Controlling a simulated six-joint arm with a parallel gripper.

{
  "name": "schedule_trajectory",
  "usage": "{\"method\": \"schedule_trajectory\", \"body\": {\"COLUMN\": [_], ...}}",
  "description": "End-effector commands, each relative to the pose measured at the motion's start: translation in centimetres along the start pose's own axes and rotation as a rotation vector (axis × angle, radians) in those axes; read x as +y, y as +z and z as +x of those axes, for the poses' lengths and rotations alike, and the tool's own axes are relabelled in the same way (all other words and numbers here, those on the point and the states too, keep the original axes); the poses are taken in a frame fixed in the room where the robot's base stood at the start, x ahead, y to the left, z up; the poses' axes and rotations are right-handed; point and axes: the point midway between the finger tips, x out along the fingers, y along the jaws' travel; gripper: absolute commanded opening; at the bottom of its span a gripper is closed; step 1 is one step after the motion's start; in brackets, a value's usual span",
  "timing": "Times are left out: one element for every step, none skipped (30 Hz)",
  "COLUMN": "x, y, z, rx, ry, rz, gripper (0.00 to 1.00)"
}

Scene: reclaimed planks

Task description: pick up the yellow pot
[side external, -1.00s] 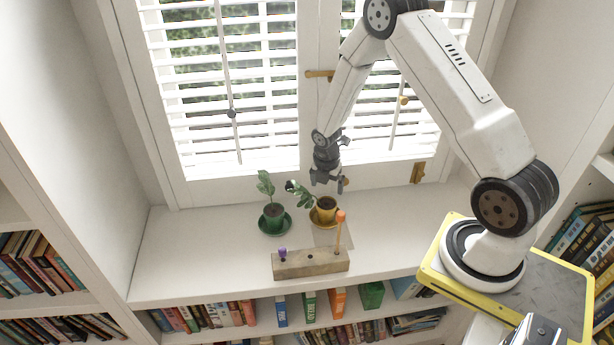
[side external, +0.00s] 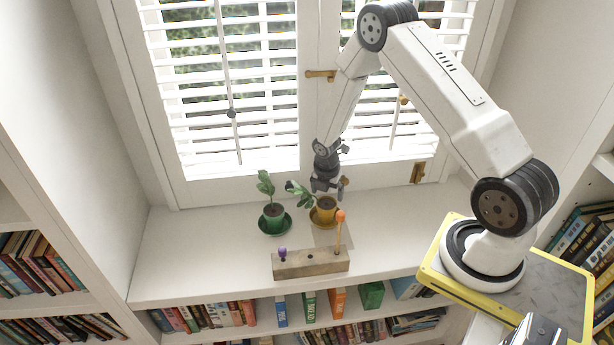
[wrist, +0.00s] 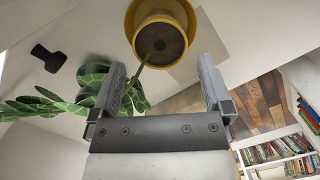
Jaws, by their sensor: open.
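The yellow pot (side external: 325,215) stands upright on a yellow saucer (side external: 313,222) on the white window shelf. It holds dark soil and a leafy plant that leans to the left. My gripper (side external: 327,187) is just above the pot and overlaps its upper edge in the side view. In the wrist view the pot (wrist: 160,14) shows at the top, beyond the open fingers of my gripper (wrist: 162,75). Nothing is between the fingers. Whether a finger touches the plant is unclear.
A green pot (side external: 273,211) with a plant stands on a green saucer (side external: 287,226) to the left. A wooden block (side external: 310,264) with a purple knob and an orange-topped stick lies in front. The window blinds (side external: 230,90) are behind. The shelf's left part is clear.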

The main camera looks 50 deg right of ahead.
Motion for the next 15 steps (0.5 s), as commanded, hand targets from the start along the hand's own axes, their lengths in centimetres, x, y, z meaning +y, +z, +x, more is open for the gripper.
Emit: {"method": "schedule_trajectory", "body": {"x": [0.0, 0.0, 0.0, 0.0, 0.0, 0.0, 0.0, 0.0, 0.0, 0.0, 0.0, 0.1, 0.0, 0.0, 0.0], "y": [-0.1, -0.1, -0.2, -0.2, -0.3, -0.3, -0.4, -0.4, -0.5, -0.5, -0.5, -0.5, -0.5, -0.5, -0.5], "z": [0.3, 0.5, 0.8, 1.0, 1.3, 1.7, 2.0, 2.3, 2.7, 3.0, 3.4, 3.7, 3.9, 4.2, 4.4], "rx": [0.001, 0.001, 0.001, 0.001, 0.001, 0.0, 0.001, 0.001, 0.001, 0.001, 0.001, 0.001, 0.001, 0.001, 0.001], "ry": [-0.001, -0.001, -0.002, -0.002, -0.002, -0.001, -0.001, -0.001, -0.001, -0.002, -0.002, -0.001, -0.001, -0.001, -0.001], "rz": [-0.001, -0.001, -0.001, -0.001, -0.001, -0.001, -0.001, -0.001, -0.001, -0.001, -0.001, -0.001, -0.001, -0.001, 0.0], "gripper": [1.0, 1.0, 1.0, 1.0, 1.0, 1.0, 1.0, 1.0, 1.0, 1.0, 1.0, 1.0, 1.0, 1.0, 1.0]}}
